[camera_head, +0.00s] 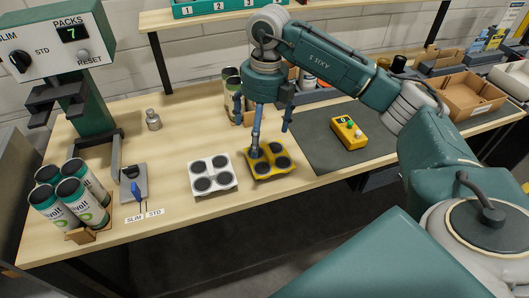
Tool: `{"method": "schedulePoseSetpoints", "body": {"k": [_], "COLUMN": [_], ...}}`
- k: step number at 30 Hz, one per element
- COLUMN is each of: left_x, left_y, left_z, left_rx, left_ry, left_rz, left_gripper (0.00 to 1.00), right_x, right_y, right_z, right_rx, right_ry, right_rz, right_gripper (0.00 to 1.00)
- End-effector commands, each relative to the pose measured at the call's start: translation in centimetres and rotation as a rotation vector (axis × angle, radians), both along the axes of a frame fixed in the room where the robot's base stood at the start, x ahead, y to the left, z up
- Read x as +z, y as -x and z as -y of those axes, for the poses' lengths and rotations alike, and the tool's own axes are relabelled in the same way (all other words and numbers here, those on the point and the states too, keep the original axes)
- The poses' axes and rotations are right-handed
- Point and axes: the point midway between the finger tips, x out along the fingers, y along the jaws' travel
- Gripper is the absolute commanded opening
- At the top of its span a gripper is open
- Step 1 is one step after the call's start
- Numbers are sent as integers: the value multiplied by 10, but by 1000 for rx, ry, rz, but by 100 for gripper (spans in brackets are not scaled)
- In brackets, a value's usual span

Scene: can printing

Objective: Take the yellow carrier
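The yellow carrier (284,171) has several dark round seats and lies on the wooden table, right of a similar white carrier (214,189). It looks empty of cans. My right gripper (262,128) is above the yellow carrier, pointing down with its blue fingers spread apart. My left gripper is not in view.
Several green-and-white cans (77,203) stand at the left, below a press with a PACKS display (73,33) reading 7. A slim/std lever (136,190) is beside them. A yellow button box (347,132) sits on a dark mat (320,157). A cardboard box (467,95) is at right.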

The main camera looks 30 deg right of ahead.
Motion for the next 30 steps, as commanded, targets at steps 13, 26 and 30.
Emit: {"method": "schedulePoseSetpoints", "body": {"k": [13,26,30], "left_x": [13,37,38], "left_y": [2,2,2], "left_z": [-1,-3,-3], "left_rx": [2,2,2], "left_ry": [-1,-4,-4], "left_rz": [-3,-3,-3], "left_gripper": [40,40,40], "right_x": [-40,-89,-98], "right_y": [6,7,6], "right_z": [31,31,31], "right_rx": [-50,-49,-48], "right_ry": [87,85,84], "right_rz": [-27,-26,-23], "right_gripper": [100,100,100]}}
